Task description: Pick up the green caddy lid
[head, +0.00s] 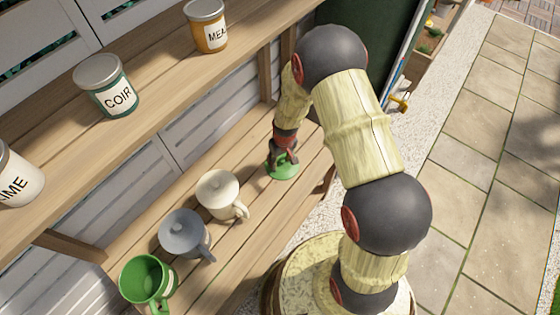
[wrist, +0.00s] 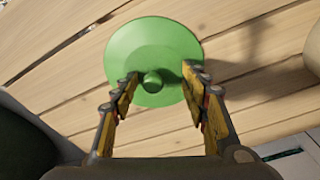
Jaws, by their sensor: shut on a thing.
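The green caddy lid (head: 282,169) is a round disc with a small knob on top, near the right end of the lower wooden shelf. It also shows in the wrist view (wrist: 150,40), where its knob sits between my fingertips. My gripper (head: 285,155) is over the lid, and its fingers (wrist: 160,82) are shut on it at the knob. I cannot tell whether the lid touches the shelf. An open green caddy (head: 146,278) with a handle stands at the near left end of the same shelf.
A cream lidded caddy (head: 217,190) and a grey-blue lidded caddy (head: 182,230) stand left of my gripper. Tins labelled COIR (head: 108,88) and MEA (head: 206,28) stand on the upper shelf (head: 160,95). The front of the lower shelf (head: 225,265) is bare.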

